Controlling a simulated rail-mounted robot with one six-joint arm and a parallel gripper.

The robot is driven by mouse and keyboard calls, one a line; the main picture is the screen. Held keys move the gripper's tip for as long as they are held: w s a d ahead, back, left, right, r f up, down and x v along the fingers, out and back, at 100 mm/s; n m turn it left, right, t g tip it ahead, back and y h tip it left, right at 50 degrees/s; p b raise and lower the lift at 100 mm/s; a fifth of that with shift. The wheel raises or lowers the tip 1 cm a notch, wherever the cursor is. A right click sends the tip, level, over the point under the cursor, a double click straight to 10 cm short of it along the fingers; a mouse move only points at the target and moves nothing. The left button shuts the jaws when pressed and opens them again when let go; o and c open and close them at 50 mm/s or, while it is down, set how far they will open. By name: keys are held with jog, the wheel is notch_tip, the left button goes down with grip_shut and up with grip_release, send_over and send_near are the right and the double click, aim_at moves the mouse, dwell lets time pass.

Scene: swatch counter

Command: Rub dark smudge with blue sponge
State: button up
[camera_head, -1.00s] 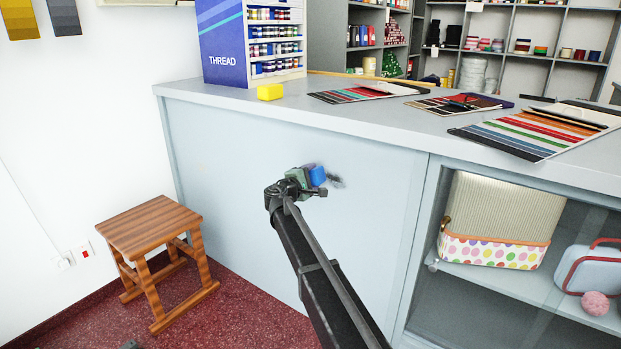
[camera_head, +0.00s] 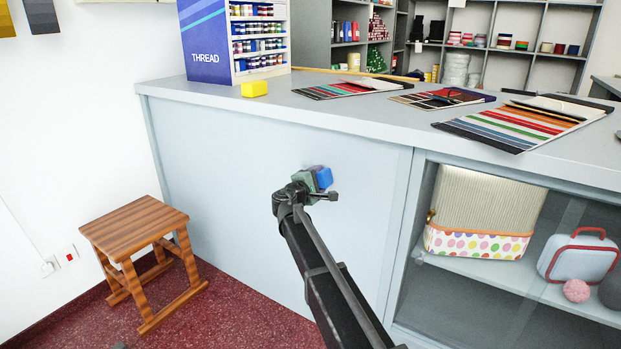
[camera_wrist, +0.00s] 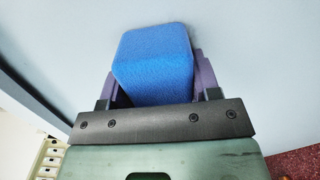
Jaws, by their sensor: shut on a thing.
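My gripper (camera_head: 322,182) is shut on the blue sponge (camera_head: 324,178). In the wrist view the sponge (camera_wrist: 155,65) sits between the two purple fingers of my gripper (camera_wrist: 155,72), its far end at or very near the pale counter front. I cannot tell for sure whether it touches. The pale grey-blue counter front (camera_head: 230,165) is upright behind the sponge. No dark smudge shows in the current views; the place where it was seen earlier is behind the sponge and gripper.
A wooden stool (camera_head: 133,225) stands at the left on the red floor. A yellow block (camera_head: 254,89), a thread display (camera_head: 210,45) and fabric swatch cards (camera_head: 510,125) are on the countertop. A glass-fronted compartment (camera_head: 480,280) is at the right. The panel around the sponge is clear.

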aim_at(335, 178)
jog(key=shift+s+d, duration=0.35)
jog(key=shift+d, duration=0.3)
jog(key=shift+s+d, duration=0.4)
jog(key=shift+d, duration=0.2)
jog(key=shift+s+d, duration=0.35)
jog(key=shift+d, duration=0.3)
jog(key=shift+w, duration=0.15)
jog(key=shift+w+a+r, duration=0.1)
jog(key=shift+w+a, duration=0.15)
jog(key=shift+a, duration=0.15)
jog(key=shift+w+a, duration=0.55)
jog(key=shift+a, duration=0.5)
jog(key=shift+w+a, duration=0.55)
jog(key=shift+a, duration=0.55)
jog(key=shift+w+a, duration=0.55)
jog(key=shift+a, duration=0.5)
jog(key=w+a, duration=0.2)
jog(key=a, duration=0.1)
jog(key=shift+a+r, duration=0.1)
jog(key=shift+a, duration=0.1)
jog(key=shift+s+d, duration=0.3)
jog(key=shift+d, duration=0.3)
jog(key=shift+s+d, duration=0.3)
jog(key=shift+d, duration=0.35)
jog(key=shift+s+d, duration=0.3)
jog(key=shift+d, duration=0.3)
